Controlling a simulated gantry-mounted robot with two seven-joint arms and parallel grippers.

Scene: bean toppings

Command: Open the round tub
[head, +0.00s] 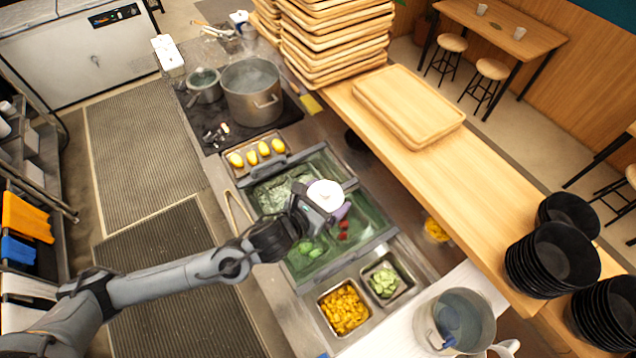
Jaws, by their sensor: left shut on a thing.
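A white round thing (325,194), which looks like the top of the round tub, sits at the end of my left arm above the sunken green bins. My left gripper (318,208) is at its near side and shut on it. The gripper's dark body hides the lower part, so I cannot tell whether the jaws grip the lid or the tub's side. A small purple patch (343,210) shows just right of the fingers; I cannot tell whether it belongs to the tub. My right gripper is not in view.
Green bins (376,222) with vegetables lie under the gripper. A tray of yellow fruit (236,167), a big steel pot (252,92), a pan of yellow cubes (344,308) and a pan of green slices (384,281) surround them. Black bowls (552,258) stand on the wooden counter (440,165).

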